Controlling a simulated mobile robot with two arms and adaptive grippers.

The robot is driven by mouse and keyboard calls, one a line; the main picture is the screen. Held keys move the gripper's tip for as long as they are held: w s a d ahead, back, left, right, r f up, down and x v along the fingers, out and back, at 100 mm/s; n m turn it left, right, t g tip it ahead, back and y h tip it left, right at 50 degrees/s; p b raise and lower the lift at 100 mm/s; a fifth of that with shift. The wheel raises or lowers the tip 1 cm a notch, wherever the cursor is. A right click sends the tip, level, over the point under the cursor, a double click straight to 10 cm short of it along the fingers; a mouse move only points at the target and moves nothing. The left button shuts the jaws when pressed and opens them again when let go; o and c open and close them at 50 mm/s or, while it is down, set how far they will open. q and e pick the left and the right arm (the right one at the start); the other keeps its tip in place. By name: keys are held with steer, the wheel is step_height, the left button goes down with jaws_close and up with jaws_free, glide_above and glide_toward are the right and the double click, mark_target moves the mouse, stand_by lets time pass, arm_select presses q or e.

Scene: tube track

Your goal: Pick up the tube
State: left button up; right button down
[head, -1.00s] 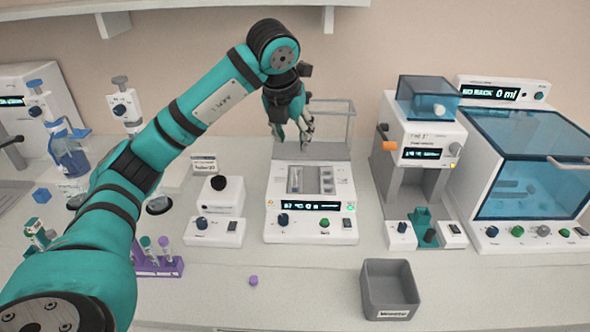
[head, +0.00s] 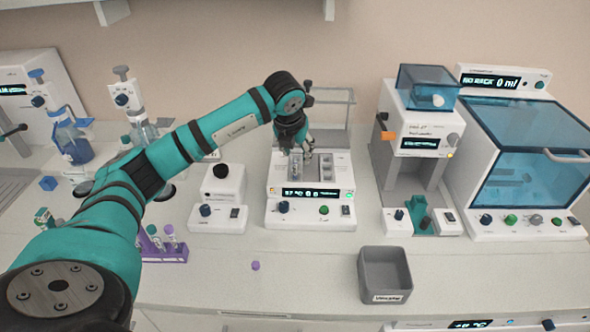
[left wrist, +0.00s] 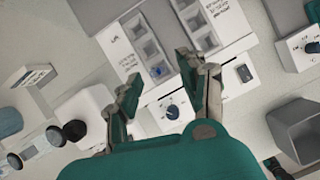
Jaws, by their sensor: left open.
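A dry-bath heater (head: 310,190) with a lit display stands at the middle of the bench. In the left wrist view, its block (left wrist: 190,20) has two rows of wells, and a small blue top (left wrist: 158,71), likely a tube's, sits in one well. My left gripper (head: 299,152) is open above the block's left row, its fingers pointing down. In the left wrist view the gripper (left wrist: 158,72) has its fingertips on either side of the blue top; contact cannot be told. In the head view the gripper hides most of that well. My right gripper is not in view.
A purple rack (head: 165,255) with several tubes stands left. A small purple cap (head: 256,265) lies in front. A grey bin (head: 385,275) stands front right. A white device with a black knob (head: 217,195) is left of the heater; a capping machine (head: 425,145) is right.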

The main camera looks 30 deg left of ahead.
mark_target(294, 159)
arm_select(q)
steer(key=f, duration=0.1)
steer(key=f+p, duration=0.1)
steer(key=a+f+p, duration=0.1)
steer(key=shift+w+f, duration=0.25)
steer(key=shift+f, duration=0.1)
steer(key=shift+w+f, duration=0.15)
steer(key=shift+f, duration=0.4)
steer(key=shift+c, duration=0.9)
steer(key=c, duration=0.7)
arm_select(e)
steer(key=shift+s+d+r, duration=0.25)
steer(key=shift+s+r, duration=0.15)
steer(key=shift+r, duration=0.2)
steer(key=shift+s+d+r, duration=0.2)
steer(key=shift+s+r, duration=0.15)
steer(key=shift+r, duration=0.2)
